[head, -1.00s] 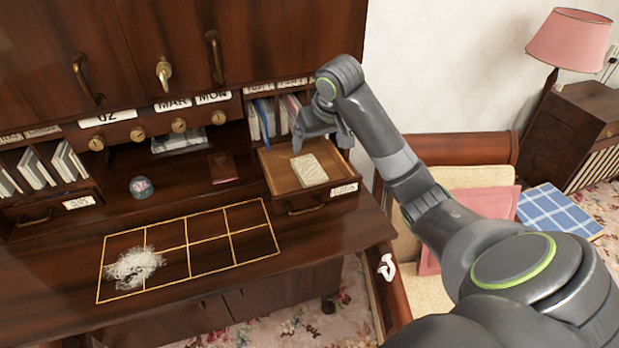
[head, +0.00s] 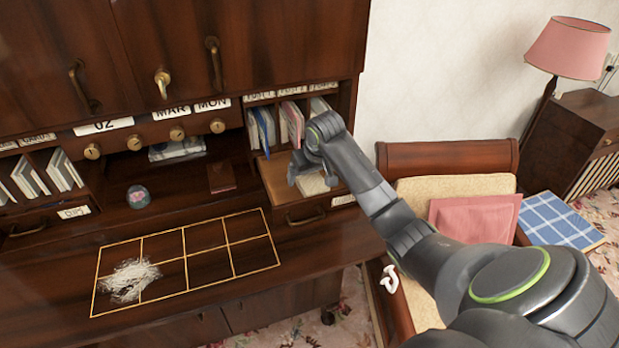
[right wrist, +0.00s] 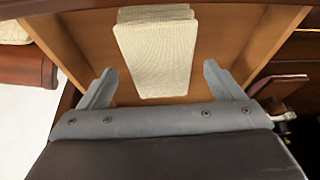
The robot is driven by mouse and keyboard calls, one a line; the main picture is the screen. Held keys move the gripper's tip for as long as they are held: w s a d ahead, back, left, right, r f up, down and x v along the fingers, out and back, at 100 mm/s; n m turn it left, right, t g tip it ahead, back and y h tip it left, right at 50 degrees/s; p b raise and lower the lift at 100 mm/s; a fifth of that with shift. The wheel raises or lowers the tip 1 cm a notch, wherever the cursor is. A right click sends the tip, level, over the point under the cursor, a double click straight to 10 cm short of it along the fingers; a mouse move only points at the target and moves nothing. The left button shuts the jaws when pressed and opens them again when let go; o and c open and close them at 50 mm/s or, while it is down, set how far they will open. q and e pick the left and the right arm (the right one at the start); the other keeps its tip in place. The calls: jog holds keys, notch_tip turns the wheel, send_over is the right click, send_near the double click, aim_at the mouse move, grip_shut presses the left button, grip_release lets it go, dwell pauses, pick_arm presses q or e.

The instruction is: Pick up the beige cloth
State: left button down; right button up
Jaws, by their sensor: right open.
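The beige cloth (head: 313,184) lies folded in the open drawer (head: 272,183) at the right of the desk. In the head view my right gripper partly covers it. In the right wrist view the cloth (right wrist: 156,55) shows as a folded block with a woven surface, lying in the wooden drawer (right wrist: 75,40). My right gripper (head: 300,184) is over the drawer. In the right wrist view its two fingers (right wrist: 165,85) are spread apart, with the cloth beyond and between them and nothing held. My left gripper is not in view.
A gold grid (head: 187,262) with a pale stringy tangle (head: 130,280) marks the desktop. A glass ball (head: 138,197) and a dark red booklet (head: 221,177) stand behind it. Pigeonholes with papers (head: 292,120) rise above the drawer. A chair (head: 445,160) stands at the right.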

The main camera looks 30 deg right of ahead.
jog(key=shift+x, duration=0.9)
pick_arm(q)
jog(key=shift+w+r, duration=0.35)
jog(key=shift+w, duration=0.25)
pick_arm(e)
jog(key=shift+w+f, duration=0.1)
jog(key=shift+f, duration=0.1)
jog(key=c, duration=1.1)
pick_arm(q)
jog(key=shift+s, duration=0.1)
pick_arm(e)
jog(key=shift+o, duration=0.2)
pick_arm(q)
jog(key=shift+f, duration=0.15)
pick_arm(e)
jog(key=shift+r, duration=0.1)
